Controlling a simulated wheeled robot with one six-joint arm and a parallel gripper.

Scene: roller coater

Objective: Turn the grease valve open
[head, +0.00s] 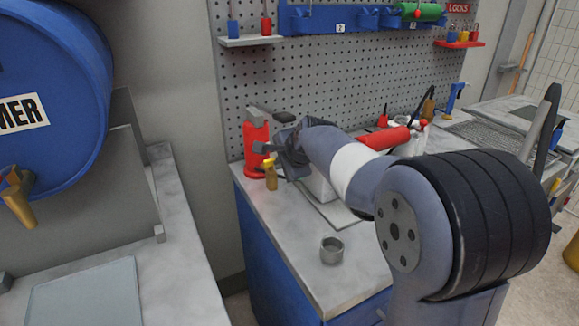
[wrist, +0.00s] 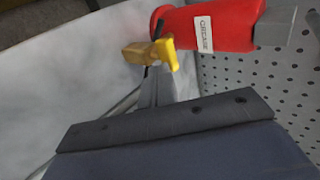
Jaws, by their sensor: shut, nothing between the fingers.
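A red grease dispenser (head: 256,140) with a grey top stands on the bench against the pegboard. It also shows in the wrist view (wrist: 185,24), lying sideways in that picture, with a white GREASE label. Its brass spout (head: 271,179) hangs at the front, with a yellow valve handle (head: 268,162) above it. In the wrist view the yellow handle (wrist: 164,52) is just beyond my fingertips. My gripper (head: 263,148) is shut and empty, right beside the valve. I cannot tell whether the fingertips touch the handle.
A blue drum (head: 50,90) with a brass tap stands at the left. A small grey cup (head: 332,250) sits on the bench (head: 290,255) front. A red cylinder (head: 384,138) and bottles are behind my arm. The bench front around the cup is clear.

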